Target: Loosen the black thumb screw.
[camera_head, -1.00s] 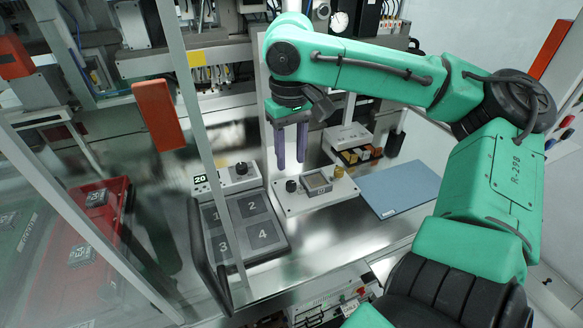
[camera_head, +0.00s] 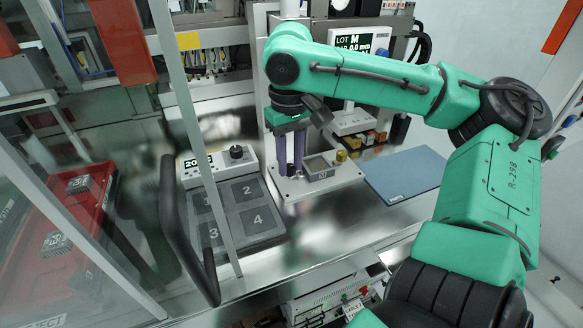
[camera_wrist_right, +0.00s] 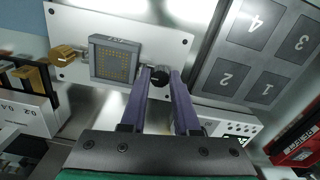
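The black thumb screw (camera_head: 291,169) stands at the left end of a white plate (camera_head: 318,187), beside a grey square socket (camera_head: 320,167). My right gripper (camera_head: 291,172) points straight down over it with its two purple fingers apart. In the right wrist view the black screw (camera_wrist_right: 160,77) shows between the fingertips (camera_wrist_right: 160,73), one finger on each side. A narrow gap seems to remain; contact is not clear. A brass knob (camera_head: 341,156) sits at the plate's other end. My left gripper is not in view.
A numbered tray (camera_head: 240,243) and a control box with a dial (camera_head: 237,152) lie left of the plate. A blue mat (camera_head: 405,181) lies right. A dark door handle (camera_head: 180,230) and frame post stand at front left, with a red bin (camera_head: 85,215) beyond.

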